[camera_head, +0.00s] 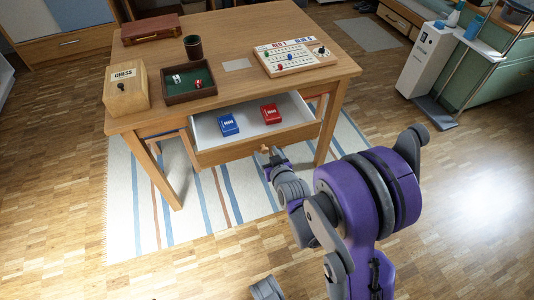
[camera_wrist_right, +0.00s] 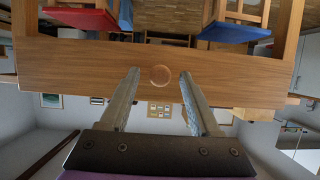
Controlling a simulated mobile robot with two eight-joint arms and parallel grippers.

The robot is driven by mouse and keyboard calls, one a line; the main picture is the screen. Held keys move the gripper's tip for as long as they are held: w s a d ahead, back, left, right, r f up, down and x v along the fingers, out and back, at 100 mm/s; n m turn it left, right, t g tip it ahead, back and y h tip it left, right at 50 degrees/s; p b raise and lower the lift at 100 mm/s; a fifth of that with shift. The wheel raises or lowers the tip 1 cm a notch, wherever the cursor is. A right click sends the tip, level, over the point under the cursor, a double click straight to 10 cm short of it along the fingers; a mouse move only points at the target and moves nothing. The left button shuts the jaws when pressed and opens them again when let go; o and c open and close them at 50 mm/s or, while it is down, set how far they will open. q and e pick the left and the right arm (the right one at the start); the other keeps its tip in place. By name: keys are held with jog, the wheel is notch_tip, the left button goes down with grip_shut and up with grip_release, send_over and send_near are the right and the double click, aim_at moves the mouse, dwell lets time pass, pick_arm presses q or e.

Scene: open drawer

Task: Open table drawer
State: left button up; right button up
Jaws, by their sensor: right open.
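The wooden table (camera_head: 232,93) has its drawer (camera_head: 220,155) standing open towards me, with its white inside showing. A blue card box (camera_head: 228,124) and a red card box (camera_head: 270,113) lie in it. My right gripper (camera_head: 268,153) is at the drawer's front. In the right wrist view, the drawer front (camera_wrist_right: 60,60) spans the picture with its round wooden knob (camera_wrist_right: 158,75). The open fingers of my right gripper (camera_wrist_right: 158,78) show on either side of the knob, with gaps between. I cannot tell whether they reach past it.
On the tabletop stand a chess box (camera_head: 126,90), a green-lined dice tray (camera_head: 189,84), a dark cup (camera_head: 193,47), a brown case (camera_head: 150,29) and a game board (camera_head: 295,57). A striped rug (camera_head: 150,215) lies below.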

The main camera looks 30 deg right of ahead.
pick_arm(q)
notch_tip(320, 180, up, 2)
jog(key=shift+s+r+p, duration=0.1)
jog(key=shift+p, duration=0.8)
pick_arm(e)
jog(key=v, duration=1.1)
jog(key=shift+a+f, duration=0.1)
jog(key=shift+a, duration=0.05)
jog(key=s+a+r+n+g+y, duration=0.2)
jog(key=s+a+n+g+y, duration=0.1)
jog(key=s+a+g, duration=0.9)
pick_arm(q)
notch_tip(320, 180, up, 19)
jog(key=w+t+p, duration=0.1)
jog(key=w+p, duration=0.1)
jog(key=p, duration=1.5)
jog(key=shift+r, duration=0.15)
pick_arm(e)
notch_tip(320, 180, up, 19)
jog(key=d+t, duration=0.1)
jog(key=t, duration=0.3)
pick_arm(q)
jog(key=shift+s, duration=0.15)
pick_arm(e)
jog(key=shift+s+d, duration=0.15)
